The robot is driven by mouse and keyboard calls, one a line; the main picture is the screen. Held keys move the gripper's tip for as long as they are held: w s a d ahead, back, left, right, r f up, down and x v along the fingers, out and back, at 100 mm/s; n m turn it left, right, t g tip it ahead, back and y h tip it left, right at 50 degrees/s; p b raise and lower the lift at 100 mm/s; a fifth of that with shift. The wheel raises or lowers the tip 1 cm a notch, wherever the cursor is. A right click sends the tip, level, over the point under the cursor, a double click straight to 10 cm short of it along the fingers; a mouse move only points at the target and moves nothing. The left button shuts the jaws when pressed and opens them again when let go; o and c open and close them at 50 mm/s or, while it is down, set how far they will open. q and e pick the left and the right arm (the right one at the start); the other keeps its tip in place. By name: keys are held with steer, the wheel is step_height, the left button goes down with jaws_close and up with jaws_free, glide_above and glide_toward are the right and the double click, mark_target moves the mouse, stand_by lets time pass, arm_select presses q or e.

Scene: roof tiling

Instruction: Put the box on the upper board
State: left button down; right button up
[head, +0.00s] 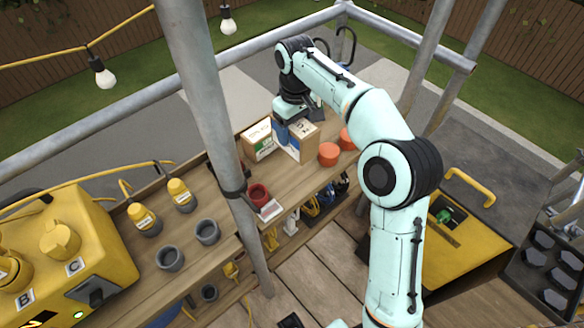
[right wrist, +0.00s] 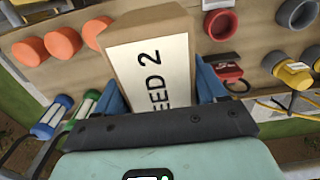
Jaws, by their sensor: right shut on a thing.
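The box (head: 303,147) is tan with a white label and is held at the back of the upper wooden board (head: 222,215). My right gripper (head: 291,127) comes down on it from above and is shut on it. In the right wrist view the box (right wrist: 150,70) sits between the two blue fingers, its white face reading "EED 2". I cannot tell whether its underside touches the board. A second box (head: 258,140), white and green at the front, stands just left of it. My left gripper is not in view.
Orange cups (head: 329,154) stand to the right of the held box. A red cup (head: 258,193), grey cups (head: 207,232) and yellow-topped bottles (head: 179,192) are to the left. A grey post (head: 202,90) rises in front of the board.

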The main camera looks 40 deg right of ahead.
step_height(320, 180, down, 14)
steer(key=shift+w+f+b, duration=0.1)
steer(key=shift+b, duration=1.05)
steer(key=o, duration=1.6)
steer(key=shift+f, duration=0.2)
step_height(320, 180, up, 12)
steer(key=shift+r+p, duration=0.2)
steer(key=shift+p, duration=0.9)
